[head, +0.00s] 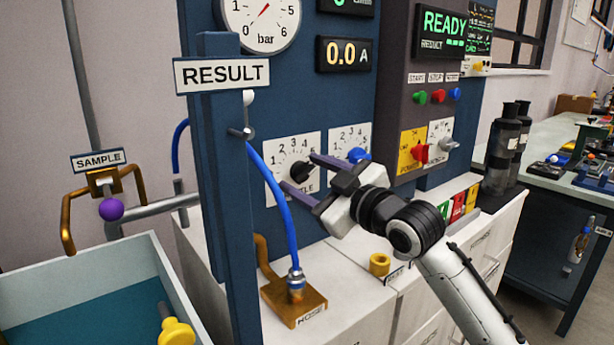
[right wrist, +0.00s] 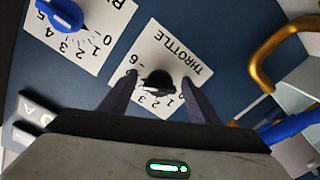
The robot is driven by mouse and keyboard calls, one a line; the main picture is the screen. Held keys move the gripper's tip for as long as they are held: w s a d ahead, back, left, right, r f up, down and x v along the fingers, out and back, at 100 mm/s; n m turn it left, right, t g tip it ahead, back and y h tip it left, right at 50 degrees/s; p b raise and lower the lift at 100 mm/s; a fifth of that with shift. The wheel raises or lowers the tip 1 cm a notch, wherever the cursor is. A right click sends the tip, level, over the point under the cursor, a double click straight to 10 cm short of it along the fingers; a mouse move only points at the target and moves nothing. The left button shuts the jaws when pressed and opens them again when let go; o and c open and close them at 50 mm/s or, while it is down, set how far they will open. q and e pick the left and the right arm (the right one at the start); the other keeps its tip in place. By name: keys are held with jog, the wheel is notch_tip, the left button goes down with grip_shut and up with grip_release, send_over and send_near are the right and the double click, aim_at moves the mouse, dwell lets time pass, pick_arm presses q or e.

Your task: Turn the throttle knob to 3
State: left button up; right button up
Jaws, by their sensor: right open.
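The black throttle knob (head: 301,172) sits on a white numbered dial plate (head: 279,185) on the blue panel. The knob (right wrist: 157,82) and its plate lettered THROTTLE (right wrist: 183,47) also show in the right wrist view. My right gripper (head: 299,173) is open, with its fingers on either side of the knob. In the right wrist view the open gripper (right wrist: 160,79) straddles the knob, with gaps visible beside it. I cannot tell which number the knob points at. The gripper hides part of the lettering. My left gripper is not in view.
A blue knob (head: 358,155) on a similar dial is close to the right of the throttle. A blue hose (head: 272,185) runs down to a brass block (head: 291,303) left of the throttle. A blue RESULT post (head: 225,200) stands further left.

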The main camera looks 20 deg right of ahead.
jog(key=c, duration=1.1)
jog(key=shift+o, duration=0.2)
jog(key=shift+r+n+p, duration=0.1)
jog(key=shift+n+p, duration=0.5)
jog(key=shift+p, duration=0.2)
jog(key=shift+d+r+n+p, duration=0.1)
jog(key=shift+n+p, duration=1.95)
jog(key=shift+n, duration=0.05)
jog(key=n+p, duration=0.2)
jog(key=shift+n, duration=0.3)
jog(key=shift+n+p, duration=1)
jog(key=shift+n, duration=0.1)
jog(key=shift+n+p, duration=0.45)
jog(key=shift+n, duration=0.15)
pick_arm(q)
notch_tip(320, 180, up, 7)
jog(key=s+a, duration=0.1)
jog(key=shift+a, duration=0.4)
pick_arm(e)
jog(key=shift+n, duration=0.3)
